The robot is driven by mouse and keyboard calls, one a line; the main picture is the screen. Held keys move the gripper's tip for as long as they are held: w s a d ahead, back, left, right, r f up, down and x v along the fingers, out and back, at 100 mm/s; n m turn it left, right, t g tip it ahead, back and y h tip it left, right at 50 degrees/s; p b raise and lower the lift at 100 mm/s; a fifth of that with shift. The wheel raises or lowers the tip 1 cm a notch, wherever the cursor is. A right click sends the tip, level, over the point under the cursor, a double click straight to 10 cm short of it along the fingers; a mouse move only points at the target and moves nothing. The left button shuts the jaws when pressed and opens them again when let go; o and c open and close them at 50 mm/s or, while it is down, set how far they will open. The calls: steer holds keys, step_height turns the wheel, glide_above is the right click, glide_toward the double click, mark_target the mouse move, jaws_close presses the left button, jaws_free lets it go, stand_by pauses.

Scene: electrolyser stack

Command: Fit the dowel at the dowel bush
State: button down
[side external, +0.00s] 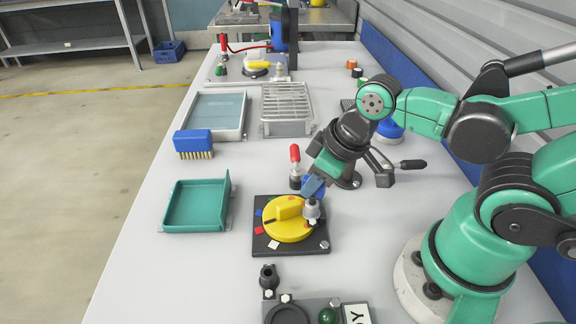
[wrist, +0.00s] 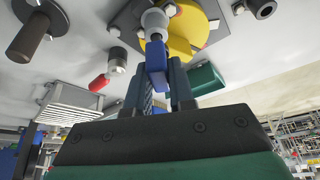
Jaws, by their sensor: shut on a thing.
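My gripper (side external: 314,184) is shut on a blue block-like grip (wrist: 157,62), which I take to be the dowel's handle. That fitting stands at the right edge of a yellow dial (side external: 287,224) on a black plate (side external: 262,244). The dowel's end is at the fitting, tilted in the side view. I cannot tell whether it is inside or only touching.
A red-handled clamp (side external: 295,155) stands just behind the plate. A green tray (side external: 198,228) lies to the left, with a blue brush (side external: 193,142) behind it. A wire rack (side external: 287,104) is further back. A dark post (side external: 269,276) stands in front. The table's left strip is clear.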

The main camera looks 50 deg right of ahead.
steer(key=shift+f, duration=0.7)
stand_by(1.7)
steer(key=c, duration=0.7)
jaws_free()
steer(key=shift+v, duration=2.75)
steer(key=w+d+m+t, duration=0.1)
steer(key=w, duration=0.1)
steer(key=w+d+r+m+t, duration=0.1)
steer(key=w+d+r+m+h, duration=0.1)
steer(key=w, duration=0.1)
steer(key=shift+w+t, duration=0.35)
steer(key=shift+t, duration=0.05)
